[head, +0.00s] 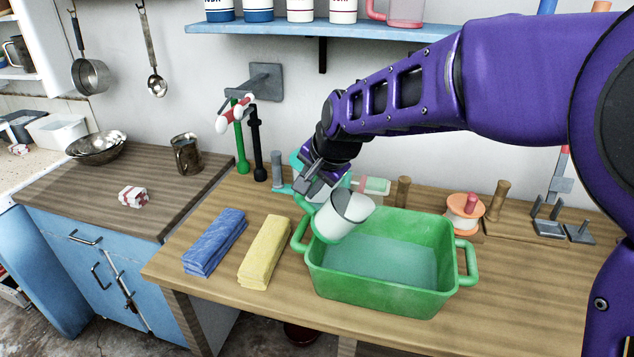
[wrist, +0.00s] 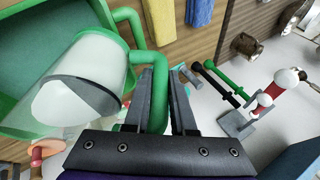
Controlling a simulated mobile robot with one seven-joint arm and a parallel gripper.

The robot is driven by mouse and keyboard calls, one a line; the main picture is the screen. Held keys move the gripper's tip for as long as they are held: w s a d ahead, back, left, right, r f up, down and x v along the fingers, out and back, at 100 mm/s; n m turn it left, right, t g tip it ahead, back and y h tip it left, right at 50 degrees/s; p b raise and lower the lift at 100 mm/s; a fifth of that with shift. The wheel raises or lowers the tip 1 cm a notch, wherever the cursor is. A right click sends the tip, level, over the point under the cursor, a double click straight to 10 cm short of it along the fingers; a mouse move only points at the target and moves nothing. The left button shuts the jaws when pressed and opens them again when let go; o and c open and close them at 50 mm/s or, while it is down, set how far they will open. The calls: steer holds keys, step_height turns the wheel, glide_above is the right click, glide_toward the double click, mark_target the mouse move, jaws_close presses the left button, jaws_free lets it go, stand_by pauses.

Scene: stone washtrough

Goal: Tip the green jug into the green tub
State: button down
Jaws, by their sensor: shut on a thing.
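The green jug (head: 335,222) has a pale, see-through body and a green handle and base. It is tilted, its mouth leaning right, over the left end of the green tub (head: 380,293). My gripper (head: 314,188) is shut on the jug's green handle, which shows between the fingers in the wrist view (wrist: 146,62). The jug body fills the left of the wrist view (wrist: 75,85), with something white inside. The tub stands on the wooden counter; its floor looks blue-green, and I cannot tell whether it holds liquid. No stream from the jug is visible.
A blue cloth (head: 215,243) and a yellow cloth (head: 264,252) lie left of the tub. An orange spool (head: 464,212) and wooden pegs stand behind the tub at right. A shelf (head: 320,29) with containers is above.

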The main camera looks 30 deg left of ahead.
steer(key=shift+b, duration=0.35)
steer(key=shift+w+d+b, duration=0.1)
steer(key=shift+d+b, duration=0.05)
steer(key=shift+b, duration=0.25)
steer(key=shift+d+r+y+b, duration=0.2)
steer(key=shift+y+b, duration=0.3)
steer(key=shift+b, duration=0.25)
steer(key=shift+d+r+y+b, duration=0.1)
steer(key=shift+r+y+b, duration=0.15)
steer(key=shift+b, duration=0.6)
steer(key=shift+r+y, duration=0.2)
steer(key=shift+y, duration=0.05)
steer(key=shift+d+b, duration=0.1)
steer(key=shift+b, duration=0.2)
steer(key=shift+w+d+m+y+b, duration=0.1)
steer(key=shift+d+m+y+b, duration=0.15)
steer(key=shift+m+y+b, duration=0.05)
steer(key=shift+d+r+g+y, duration=0.3)
steer(key=shift+d+y, duration=0.1)
steer(key=shift+y, duration=0.2)
